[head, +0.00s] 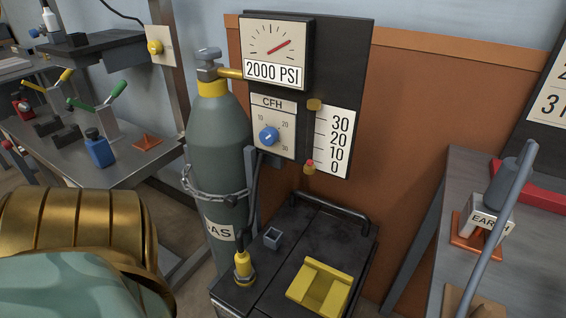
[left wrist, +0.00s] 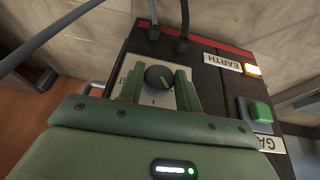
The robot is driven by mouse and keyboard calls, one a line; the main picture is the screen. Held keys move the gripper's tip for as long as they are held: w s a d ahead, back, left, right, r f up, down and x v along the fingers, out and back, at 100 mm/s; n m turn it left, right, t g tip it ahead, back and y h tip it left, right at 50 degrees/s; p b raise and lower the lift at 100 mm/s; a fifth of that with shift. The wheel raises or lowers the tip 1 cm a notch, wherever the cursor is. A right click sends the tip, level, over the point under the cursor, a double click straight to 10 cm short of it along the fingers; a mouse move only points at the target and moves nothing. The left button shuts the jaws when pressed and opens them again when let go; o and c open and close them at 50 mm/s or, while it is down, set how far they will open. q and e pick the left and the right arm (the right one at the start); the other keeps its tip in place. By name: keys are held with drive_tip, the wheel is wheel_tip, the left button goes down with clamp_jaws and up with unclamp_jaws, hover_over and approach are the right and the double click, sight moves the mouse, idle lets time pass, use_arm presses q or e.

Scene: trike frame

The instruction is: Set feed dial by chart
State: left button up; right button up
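In the left wrist view a round dark knob (left wrist: 159,77) with a pale pointer line sits on a light dial plate (left wrist: 158,99) on a black machine panel. My left gripper (left wrist: 160,83) has its two green fingers apart, one on each side of the knob; I cannot tell whether they touch it. The fingers cover parts of the plate, and its markings are mostly hidden. The head view does not show this knob or either gripper. I cannot identify a feed chart in either view.
The panel has an EARTH label (left wrist: 222,62), a lit lamp (left wrist: 252,70) and a green button (left wrist: 260,111). Two dark cables (left wrist: 183,35) enter it. In the head view a gas bottle (head: 219,145), a CFH dial (head: 268,136) and benches stand around.

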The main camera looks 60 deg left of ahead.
use_arm(q)
drive_tip(key=c, duration=0.4)
use_arm(e)
drive_tip(key=shift+s+d, duration=0.1)
drive_tip(key=s+d+f+g+h+p, duration=0.1)
drive_tip(key=s+d+g+p, duration=0.1)
drive_tip(key=s+d, duration=0.1)
use_arm(q)
drive_tip(key=shift+s+a+f+n+t+h+b, duration=0.2)
drive_tip(key=shift+n+t+h+b, duration=0.3)
drive_tip(key=shift+t+h, duration=0.65)
drive_tip(key=shift+s+a+f+n+t+h+b, duration=0.2)
drive_tip(key=shift+t+h+b, duration=0.55)
drive_tip(key=shift+h, duration=0.85)
drive_tip(key=shift+a+n+t+h+b, duration=0.15)
drive_tip(key=shift+n+t+h+b, duration=0.3)
drive_tip(key=shift+t+h, duration=0.75)
use_arm(e)
drive_tip(key=w+a+r+t+y, duration=0.1)
drive_tip(key=w+a+r+t, duration=0.1)
drive_tip(key=w+a, duration=0.2)
drive_tip(key=shift+w+a+m+t+y, duration=0.3)
drive_tip(key=shift+w+a+t, duration=0.1)
drive_tip(key=shift+w, duration=0.1)
use_arm(q)
drive_tip(key=shift+h, duration=0.25)
use_arm(e)
drive_tip(key=shift+w, duration=0.1)
